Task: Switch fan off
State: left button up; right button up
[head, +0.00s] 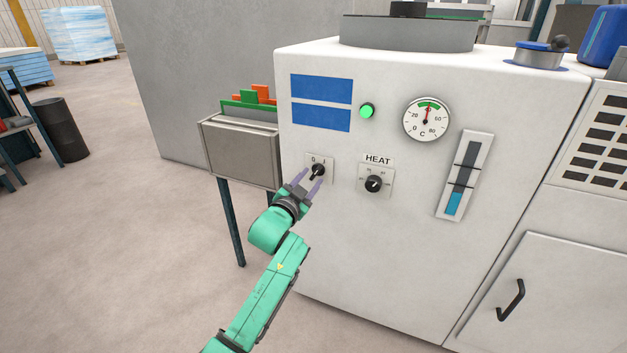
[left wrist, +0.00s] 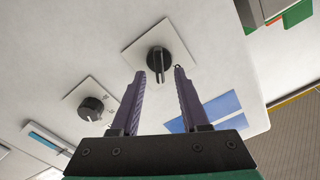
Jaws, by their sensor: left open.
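A black rotary switch (head: 319,170) sits on a small pale plate marked 0 and I on the white machine's front. I take it as the fan switch, though no fan label is readable. Its handle seems to lean toward the I side, but the gripper partly covers it. My left gripper (head: 309,180) is open, with its purple fingers pointing at the switch. In the left wrist view the switch (left wrist: 159,60) lies between and just beyond the open fingertips (left wrist: 160,73). I cannot tell whether they touch it. My right gripper is not in view.
A HEAT knob (head: 373,184) sits right of the switch. Above are a lit green lamp (head: 367,111), blue labels (head: 321,102) and a round gauge (head: 427,119). A grey box on legs (head: 240,150) stands close to the left. The floor in front is clear.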

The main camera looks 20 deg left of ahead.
aim_at(316, 172)
pick_arm(q)
jog(key=shift+w, duration=1.25)
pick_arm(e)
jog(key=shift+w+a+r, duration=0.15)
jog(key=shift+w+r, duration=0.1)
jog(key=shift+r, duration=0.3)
pick_arm(q)
grip_shut()
